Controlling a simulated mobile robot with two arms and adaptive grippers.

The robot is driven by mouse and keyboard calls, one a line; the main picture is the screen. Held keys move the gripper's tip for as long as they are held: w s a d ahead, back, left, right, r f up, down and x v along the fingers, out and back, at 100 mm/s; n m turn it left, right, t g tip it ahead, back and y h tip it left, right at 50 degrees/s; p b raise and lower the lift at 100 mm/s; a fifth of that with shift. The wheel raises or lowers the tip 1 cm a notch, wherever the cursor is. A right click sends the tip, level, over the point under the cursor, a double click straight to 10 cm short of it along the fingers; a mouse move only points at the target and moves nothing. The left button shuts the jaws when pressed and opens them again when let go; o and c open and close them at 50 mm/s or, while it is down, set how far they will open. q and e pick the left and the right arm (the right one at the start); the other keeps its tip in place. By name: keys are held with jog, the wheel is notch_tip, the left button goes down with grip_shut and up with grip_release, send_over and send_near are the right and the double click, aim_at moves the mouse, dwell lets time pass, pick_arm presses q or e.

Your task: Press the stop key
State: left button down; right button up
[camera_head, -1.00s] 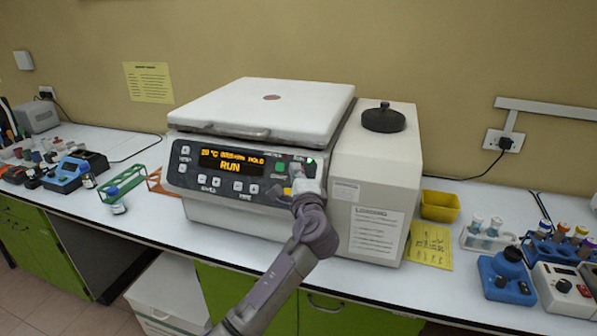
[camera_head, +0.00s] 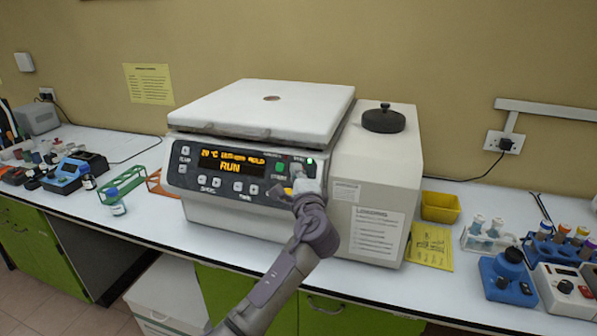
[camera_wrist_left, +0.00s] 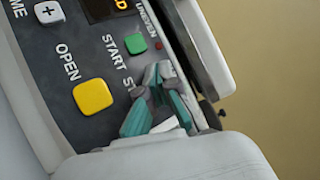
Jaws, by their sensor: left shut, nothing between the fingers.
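The centrifuge (camera_head: 240,222) stands on the bench with its lid down. In the left wrist view the panel shows a green START key (camera_wrist_left: 135,44) and a yellow OPEN key (camera_wrist_left: 93,97). My left gripper (camera_head: 307,184) is shut and empty at the right end of the panel. In the left wrist view its fingertips (camera_wrist_left: 158,72) are at the panel beside START; I cannot tell whether they touch. My right gripper is not in view.
A black knob (camera_head: 384,118) tops the machine's right housing. A yellow bin (camera_head: 440,207), tube racks (camera_head: 489,241) and a blue device (camera_head: 506,279) stand to the right. A green rack (camera_head: 122,184) stands to the left. The bench front between is mostly clear.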

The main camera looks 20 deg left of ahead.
pick_arm(q)
jog(key=shift+s+r+p, duration=0.4)
jog(key=shift+s+p, duration=0.05)
jog(key=shift+p, duration=0.25)
jog(key=shift+s, duration=0.25)
jog(key=shift+r, duration=0.1)
jog(key=shift+s+r+p, duration=0.2)
jog(key=shift+p, duration=0.35)
jog(key=s+r+p, duration=0.1)
jog(key=s, duration=0.1)
jog(key=s+r+p, duration=0.1)
jog(key=p, duration=0.1)
jog(key=shift+s, duration=0.35)
